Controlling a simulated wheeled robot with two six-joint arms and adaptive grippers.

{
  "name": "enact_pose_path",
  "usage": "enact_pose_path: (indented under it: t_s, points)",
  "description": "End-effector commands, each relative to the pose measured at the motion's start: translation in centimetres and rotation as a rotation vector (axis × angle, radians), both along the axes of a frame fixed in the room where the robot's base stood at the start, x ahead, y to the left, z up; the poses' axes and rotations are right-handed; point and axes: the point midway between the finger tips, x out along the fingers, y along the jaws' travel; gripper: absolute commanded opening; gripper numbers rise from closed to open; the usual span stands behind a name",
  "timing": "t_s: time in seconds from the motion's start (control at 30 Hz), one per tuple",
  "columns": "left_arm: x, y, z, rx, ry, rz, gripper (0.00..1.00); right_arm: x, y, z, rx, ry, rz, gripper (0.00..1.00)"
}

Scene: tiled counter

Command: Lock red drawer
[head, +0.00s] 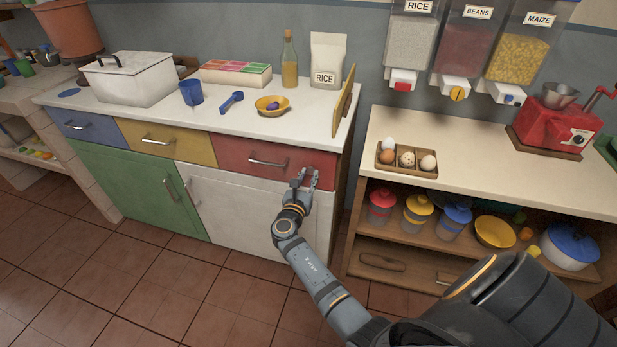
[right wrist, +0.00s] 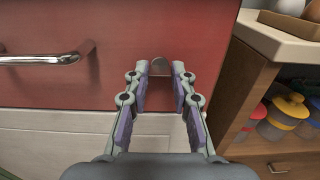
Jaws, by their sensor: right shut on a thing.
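The red drawer (head: 238,148) is the rightmost drawer under the white counter and looks closed. It has a metal bar handle (head: 267,161); the drawer face fills the upper part of the right wrist view (right wrist: 115,35), with the handle (right wrist: 42,59) at left. My right gripper (head: 304,176) is at the drawer's lower right, right of the handle. In the right wrist view its fingertips (right wrist: 159,72) are shut on a small round metal piece (right wrist: 159,66) at the drawer face. Whether this is a key or a lock knob I cannot tell. My left gripper is not in view.
A blue drawer (head: 75,124) and a yellow drawer (head: 147,139) are to the left. A white cupboard door (head: 235,205) is below. A wooden shelf unit (head: 353,240) with jars stands close on the right. The tiled floor in front is clear.

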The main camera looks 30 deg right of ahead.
Motion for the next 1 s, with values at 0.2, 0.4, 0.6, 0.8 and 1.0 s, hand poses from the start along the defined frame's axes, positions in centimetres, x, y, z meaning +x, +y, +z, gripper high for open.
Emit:
enact_pose_path:
  t_s: [0.2,0.4,0.6,0.8,1.0]
  points:
    - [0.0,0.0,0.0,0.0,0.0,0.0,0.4,0.0,0.0,0.0,0.0,0.0,0.0,0.0]
    - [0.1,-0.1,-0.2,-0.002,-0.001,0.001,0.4,0.0,0.0,-0.1,0.012,-0.014,-0.001,0.0]
    - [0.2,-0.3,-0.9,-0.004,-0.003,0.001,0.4,0.0,0.0,-0.2,0.067,-0.078,-0.001,0.0]
    - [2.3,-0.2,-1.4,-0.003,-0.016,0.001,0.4,0.0,0.0,-0.4,0.17,-0.199,-0.001,0.0]
    - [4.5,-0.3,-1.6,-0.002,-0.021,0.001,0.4,0.0,0.0,-0.4,0.293,-0.344,-0.001,0.0]
